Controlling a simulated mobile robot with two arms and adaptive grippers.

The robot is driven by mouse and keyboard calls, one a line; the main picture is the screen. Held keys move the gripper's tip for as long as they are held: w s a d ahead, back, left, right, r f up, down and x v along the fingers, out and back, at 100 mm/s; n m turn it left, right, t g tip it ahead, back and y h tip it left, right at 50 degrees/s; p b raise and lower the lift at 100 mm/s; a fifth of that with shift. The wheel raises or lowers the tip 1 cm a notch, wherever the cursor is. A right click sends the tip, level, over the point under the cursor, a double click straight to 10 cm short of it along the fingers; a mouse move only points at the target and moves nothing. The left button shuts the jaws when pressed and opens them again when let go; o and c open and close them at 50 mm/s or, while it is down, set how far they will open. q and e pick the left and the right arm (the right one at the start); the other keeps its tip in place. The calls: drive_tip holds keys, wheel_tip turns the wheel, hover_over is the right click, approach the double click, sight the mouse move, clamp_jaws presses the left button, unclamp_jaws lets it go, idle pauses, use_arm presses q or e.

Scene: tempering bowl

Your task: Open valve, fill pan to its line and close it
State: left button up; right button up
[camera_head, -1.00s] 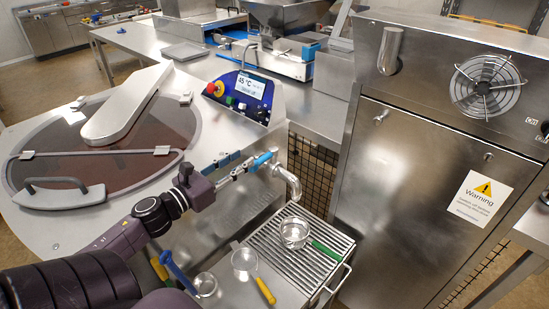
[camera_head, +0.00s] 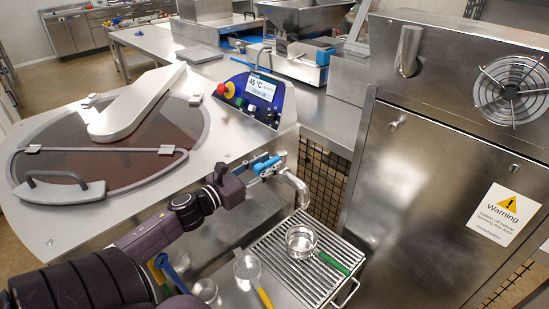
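The valve has a blue handle (camera_head: 266,164) on the side of the tempering tank, with a bent metal spout (camera_head: 297,188) beside it. Below the spout, a small metal pan (camera_head: 300,239) with a green handle (camera_head: 335,263) stands on a slatted grate (camera_head: 279,250). The pan's fill line and the level inside are too small to make out. My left gripper (camera_head: 256,170) is at the blue handle, overlapping it in the picture. Whether its fingers touch or grip the handle cannot be told. My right gripper is not in view.
A sieve with a yellow handle (camera_head: 264,298) and a small metal cup (camera_head: 205,290) lie left of the grate. A blue-handled tool (camera_head: 173,273) is near my arm. A control panel (camera_head: 254,95) is above the valve. A steel cabinet (camera_head: 430,180) stands at the right.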

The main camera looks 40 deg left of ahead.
use_arm(q)
drive_tip(key=shift+w+d, duration=0.1)
drive_tip(key=shift+w, duration=1.3)
drive_tip(key=shift+c, duration=0.7)
clamp_jaws()
